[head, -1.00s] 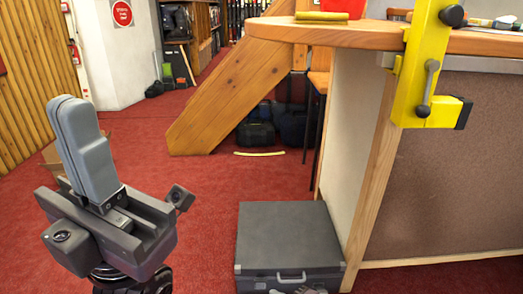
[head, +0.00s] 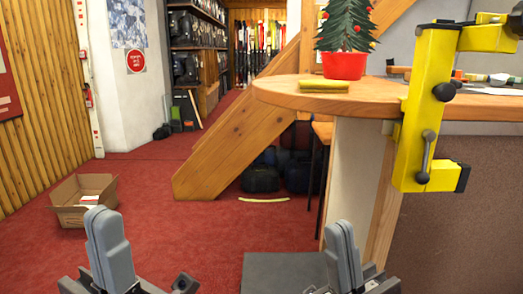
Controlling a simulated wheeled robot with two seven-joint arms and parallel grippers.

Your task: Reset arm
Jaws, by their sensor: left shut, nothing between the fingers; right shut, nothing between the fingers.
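My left gripper (head: 109,250) is at the lower left of the head view, pointing up, with its grey fingers together and nothing between them. My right gripper (head: 343,257) is at the bottom, right of the middle, also pointing up with its fingers closed and empty. Both are over the red floor area in front of the wooden counter, apart from each other and touching nothing that I can see. The lower parts of both are cut off by the frame edge.
A grey case (head: 282,272) lies on the floor, partly behind my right gripper. The wooden counter (head: 300,97) holds a small potted tree (head: 345,65). A yellow clamp-like piece (head: 426,110) stands at the right. An open cardboard box (head: 70,212) sits at the left.

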